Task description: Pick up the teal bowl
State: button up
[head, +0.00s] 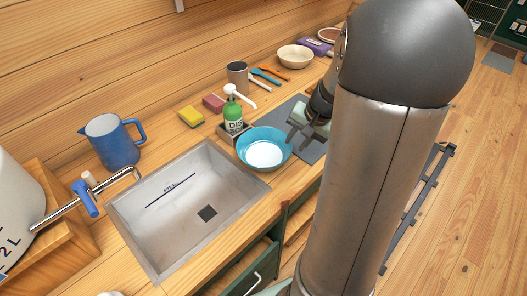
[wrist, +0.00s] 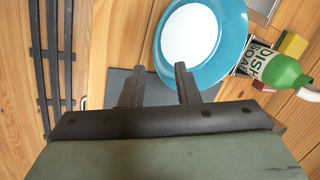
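The teal bowl (head: 246,150), with a pale round bottom inside, stands upright on the wooden counter at the sink's right edge. In the wrist view the bowl (wrist: 240,27) fills the upper middle. My gripper (head: 297,137) is just right of the bowl in the head view. In the wrist view my gripper (wrist: 157,72) has its two fingers apart with nothing held. The right fingertip overlaps the bowl's near rim there; I cannot tell whether it touches. My arm hides part of the counter in the head view.
A green dish soap bottle (head: 233,115) stands close behind the bowl. The metal sink (head: 190,205) is to its left. A grey mat (head: 311,150) lies to its right. Sponges, a metal cup (head: 237,77), utensils and a cream bowl (head: 295,56) line the back.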

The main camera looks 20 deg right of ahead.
aim_at(287, 156)
jog(key=p+x, duration=0.1)
jog(key=x, duration=0.7)
jog(key=shift+s+d+f, duration=0.1)
jog(key=shift+f, duration=0.1)
grip_shut()
